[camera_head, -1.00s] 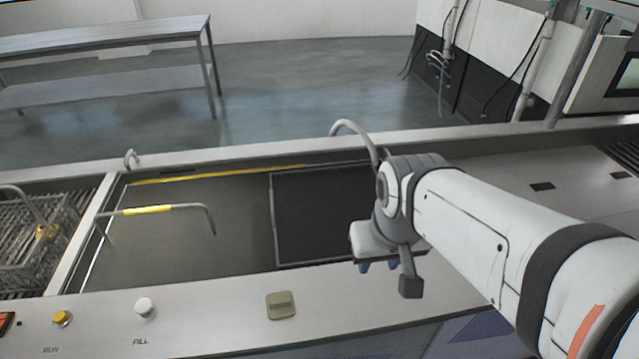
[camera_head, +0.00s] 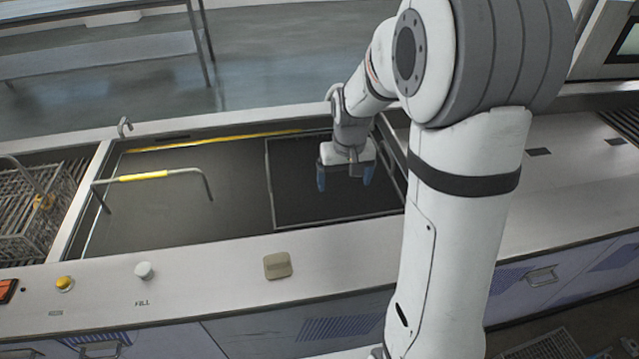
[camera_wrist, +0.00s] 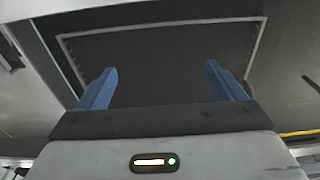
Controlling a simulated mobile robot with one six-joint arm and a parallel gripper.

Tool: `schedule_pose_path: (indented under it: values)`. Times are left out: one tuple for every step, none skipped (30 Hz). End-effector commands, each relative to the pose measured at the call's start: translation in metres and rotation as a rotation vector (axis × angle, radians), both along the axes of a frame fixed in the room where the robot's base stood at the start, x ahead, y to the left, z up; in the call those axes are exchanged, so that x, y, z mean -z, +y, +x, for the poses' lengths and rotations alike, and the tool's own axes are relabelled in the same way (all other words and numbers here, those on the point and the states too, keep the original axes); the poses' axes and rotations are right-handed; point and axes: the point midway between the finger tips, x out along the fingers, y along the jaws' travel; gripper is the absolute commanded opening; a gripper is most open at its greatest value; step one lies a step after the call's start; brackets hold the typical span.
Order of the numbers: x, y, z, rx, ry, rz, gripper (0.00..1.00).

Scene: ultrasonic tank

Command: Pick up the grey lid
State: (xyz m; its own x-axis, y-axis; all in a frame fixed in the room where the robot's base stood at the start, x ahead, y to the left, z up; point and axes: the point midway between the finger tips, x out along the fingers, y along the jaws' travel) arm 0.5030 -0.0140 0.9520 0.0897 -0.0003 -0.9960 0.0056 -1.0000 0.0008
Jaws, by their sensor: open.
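The grey lid (camera_head: 180,218) looks like the flat grey panel over the left part of the tank. A raised bar handle (camera_head: 147,178) with a yellow grip band stands on it. My gripper (camera_head: 345,184) points down over the dark framed section to the right of the lid, apart from the handle. In the wrist view my gripper (camera_wrist: 160,70) has its two blue fingers spread with nothing between them. The dark framed section fills the view beyond them. I cannot make out the handle there.
A wire basket (camera_head: 35,215) stands at the far left. The front ledge carries a yellow button (camera_head: 65,283), a white knob (camera_head: 144,271) and a beige block (camera_head: 277,265). The right worktop (camera_head: 555,190) is clear.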

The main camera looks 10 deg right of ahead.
Motion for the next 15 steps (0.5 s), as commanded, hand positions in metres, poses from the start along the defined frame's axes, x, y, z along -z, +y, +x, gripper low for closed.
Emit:
schedule_pose_path:
  values:
    - [0.021,0.000,0.015,0.000,0.020,0.000,0.89]
    - [0.032,0.001,0.024,0.000,0.028,0.000,0.89]
    - [0.047,0.001,0.034,0.000,0.038,0.000,0.89]
    - [0.058,0.001,0.041,0.000,0.044,0.001,0.89]
    - [0.068,0.001,0.048,0.000,0.050,0.001,0.89]
    - [0.082,0.001,0.055,0.001,0.059,0.001,0.89]
    - [0.092,0.002,0.060,0.001,0.064,0.001,0.89]
    - [0.101,0.002,0.064,0.001,0.068,0.001,0.89]
    - [0.112,0.002,0.069,0.001,0.074,0.001,0.89]
    - [0.119,0.002,0.073,0.002,0.077,0.001,0.89]
    - [0.125,0.002,0.075,0.002,0.081,0.001,0.89]
    - [0.132,0.002,0.078,0.002,0.085,0.001,0.89]
    - [0.136,0.002,0.080,0.002,0.085,0.001,0.89]
    - [0.140,0.002,0.081,0.002,0.087,0.001,0.89]
    - [0.145,0.002,0.082,0.002,0.089,0.001,0.89]
